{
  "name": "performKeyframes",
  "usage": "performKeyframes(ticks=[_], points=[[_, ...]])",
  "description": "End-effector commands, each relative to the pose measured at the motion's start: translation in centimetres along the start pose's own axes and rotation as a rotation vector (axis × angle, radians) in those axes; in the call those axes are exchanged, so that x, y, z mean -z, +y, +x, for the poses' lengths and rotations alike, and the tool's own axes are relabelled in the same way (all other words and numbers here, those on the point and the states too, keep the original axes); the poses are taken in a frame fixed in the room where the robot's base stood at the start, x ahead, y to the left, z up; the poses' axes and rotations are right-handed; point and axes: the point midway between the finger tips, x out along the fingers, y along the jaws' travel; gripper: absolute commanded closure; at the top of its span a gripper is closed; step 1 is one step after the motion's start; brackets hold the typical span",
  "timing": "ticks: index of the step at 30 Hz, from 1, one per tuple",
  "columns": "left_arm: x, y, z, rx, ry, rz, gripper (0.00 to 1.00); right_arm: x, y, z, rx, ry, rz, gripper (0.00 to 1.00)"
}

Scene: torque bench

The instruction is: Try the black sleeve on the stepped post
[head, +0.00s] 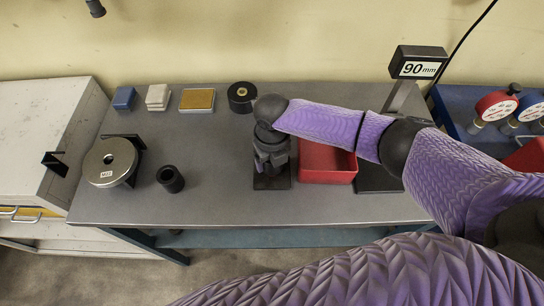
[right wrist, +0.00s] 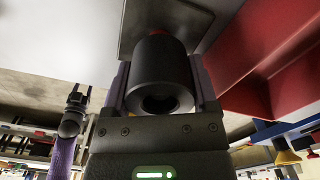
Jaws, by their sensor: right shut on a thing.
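My right gripper (head: 271,163) points down over a dark square base plate (head: 272,183) at the middle of the bench. In the right wrist view it is shut on the black sleeve (right wrist: 158,72), whose round bore faces the camera. The square plate (right wrist: 190,18) is beyond the sleeve. A bit of red (right wrist: 152,32) shows between sleeve and plate, perhaps the stepped post, which is otherwise hidden. I cannot tell how far the sleeve is over it. My left gripper (right wrist: 75,98) shows small at the left of the right wrist view, its jaws unclear.
A red tray (head: 327,177) stands close right of the plate. A second black hollow cylinder (head: 171,179) and a steel disc (head: 111,162) are on the left. Small blocks (head: 158,97) and a black roll (head: 242,97) are at the back. A "90 mm" sign (head: 418,66) stands behind my arm.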

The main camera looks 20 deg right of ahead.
Motion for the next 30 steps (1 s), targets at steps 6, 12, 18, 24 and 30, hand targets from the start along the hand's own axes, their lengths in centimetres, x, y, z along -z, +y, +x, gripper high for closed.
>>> performKeyframes(ticks=[6,12,18,24,30], points=[[0.0,0.1,0.0,-0.001,0.000,0.000,0.41,0.0,0.0,0.0,0.000,-0.001,0.000,1.00],[0.1,0.5,0.0,-0.007,0.002,-0.003,0.41,0.0,0.0,0.0,0.000,0.000,0.000,0.00],[0.3,0.9,-0.2,-0.015,0.004,-0.007,0.41,0.0,0.0,-0.6,0.000,0.000,0.000,0.00],[0.5,0.9,-1.6,-0.016,0.007,-0.010,0.41,-0.1,-0.1,-5.5,0.000,-0.004,-0.001,0.00],[0.6,0.9,-2.1,-0.015,0.009,-0.011,0.41,-0.1,0.0,-9.3,0.000,-0.002,0.000,0.00]])
